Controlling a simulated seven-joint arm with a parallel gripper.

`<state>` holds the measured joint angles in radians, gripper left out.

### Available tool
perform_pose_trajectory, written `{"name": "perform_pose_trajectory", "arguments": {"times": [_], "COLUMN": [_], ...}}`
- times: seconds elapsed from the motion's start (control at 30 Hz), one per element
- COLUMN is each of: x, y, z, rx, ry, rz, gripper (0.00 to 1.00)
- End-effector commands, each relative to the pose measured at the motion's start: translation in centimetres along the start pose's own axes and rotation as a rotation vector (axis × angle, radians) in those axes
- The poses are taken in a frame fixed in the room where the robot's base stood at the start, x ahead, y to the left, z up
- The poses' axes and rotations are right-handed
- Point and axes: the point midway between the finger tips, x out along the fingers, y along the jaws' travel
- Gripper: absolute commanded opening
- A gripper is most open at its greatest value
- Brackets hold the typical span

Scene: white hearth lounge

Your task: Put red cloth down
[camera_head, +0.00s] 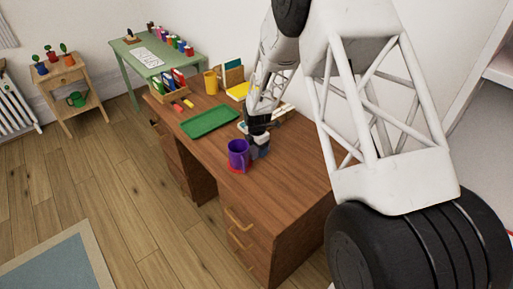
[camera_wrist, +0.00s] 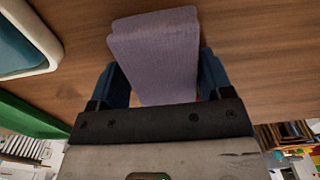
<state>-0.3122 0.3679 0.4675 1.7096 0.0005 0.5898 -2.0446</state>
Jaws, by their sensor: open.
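My gripper (camera_head: 258,148) is low over the brown desk, just right of a purple mug. In the wrist view its two blue fingers (camera_wrist: 162,88) stand apart. A mauve, fabric-like piece (camera_wrist: 155,40) with stepped edges shows between and beyond them; I cannot tell whether the fingers touch it. The purple mug (camera_head: 238,153) stands upright near the desk's front edge. A small flat patch of red, perhaps the red cloth (camera_head: 236,169), shows at the mug's base. Most of it is hidden, and I cannot tell whether it lies under or beside the mug.
A green tray (camera_head: 210,121) lies on the brown desk (camera_head: 284,175) behind the mug. A yellow cup (camera_head: 211,82), a book box and red and yellow blocks are farther back. Papers or books lie behind my gripper. The desk's front right is clear.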

Motion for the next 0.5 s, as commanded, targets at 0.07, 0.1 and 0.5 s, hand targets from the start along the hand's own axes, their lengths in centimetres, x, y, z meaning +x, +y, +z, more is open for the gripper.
{"name": "perform_pose_trajectory", "arguments": {"times": [0.07, 0.1, 0.5], "x": [1.4, 1.4, -2.0], "y": [-1.1, -1.1, -0.7], "z": [-0.1, -0.1, -0.1], "rx": [0.001, 0.001, 0.001], "ry": [0.009, 0.009, 0.006], "rz": [-0.021, -0.022, -0.014], "gripper": [0.91, 0.91, 0.91]}}
